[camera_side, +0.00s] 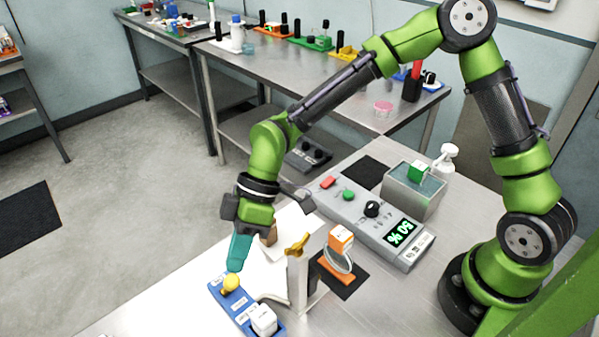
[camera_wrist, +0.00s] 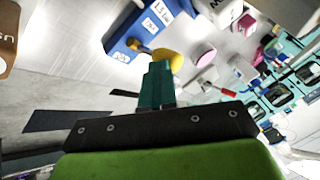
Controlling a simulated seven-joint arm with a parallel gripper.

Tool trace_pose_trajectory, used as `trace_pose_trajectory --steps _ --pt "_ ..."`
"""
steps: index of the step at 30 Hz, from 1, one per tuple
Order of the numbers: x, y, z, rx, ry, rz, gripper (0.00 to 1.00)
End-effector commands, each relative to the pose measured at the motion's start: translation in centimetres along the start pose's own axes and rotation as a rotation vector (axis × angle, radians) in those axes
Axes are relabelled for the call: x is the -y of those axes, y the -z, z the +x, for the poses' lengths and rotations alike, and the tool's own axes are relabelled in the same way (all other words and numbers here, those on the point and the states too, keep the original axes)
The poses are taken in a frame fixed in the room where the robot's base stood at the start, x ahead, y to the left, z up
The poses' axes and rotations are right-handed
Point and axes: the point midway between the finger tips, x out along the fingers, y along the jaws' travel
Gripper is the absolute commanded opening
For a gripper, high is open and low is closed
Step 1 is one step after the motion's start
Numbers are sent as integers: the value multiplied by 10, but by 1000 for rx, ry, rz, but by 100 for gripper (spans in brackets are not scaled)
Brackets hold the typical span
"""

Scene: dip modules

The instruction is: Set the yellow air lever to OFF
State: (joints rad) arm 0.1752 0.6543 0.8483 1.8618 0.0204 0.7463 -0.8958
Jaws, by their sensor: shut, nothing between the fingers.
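The yellow lever's round knob (camera_side: 231,283) sits on the blue module (camera_side: 219,293) at the lower left of the side view. In the wrist view the yellow knob (camera_wrist: 168,58) is on a short stem reaching out from the blue module (camera_wrist: 128,30). My gripper (camera_side: 236,268) points down with its teal fingers shut and empty, right at the knob. In the wrist view my fingertips (camera_wrist: 158,66) overlap the knob's lower edge; I cannot tell whether they touch. The module's white labels are too small or turned to read fully, so the lever's setting is unclear.
A white post with a yellow handle (camera_side: 297,245) stands close right of my gripper. An orange-and-white block (camera_side: 341,238) stands beside it. A grey control box (camera_side: 370,215) reads "50 %". A bath with a green block (camera_side: 419,172) is behind. The table's left edge is close to the module.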

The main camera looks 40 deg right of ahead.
Motion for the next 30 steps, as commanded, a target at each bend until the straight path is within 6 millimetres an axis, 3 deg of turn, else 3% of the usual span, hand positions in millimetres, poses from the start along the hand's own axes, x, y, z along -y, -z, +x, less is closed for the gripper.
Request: trace_pose_trajectory --steps 9,22,30 --pt "2 -1 2 8 10 1 0" --pt "-13 6 0 6 7 1 0" --pt "-39 10 -27 3 5 5 0"
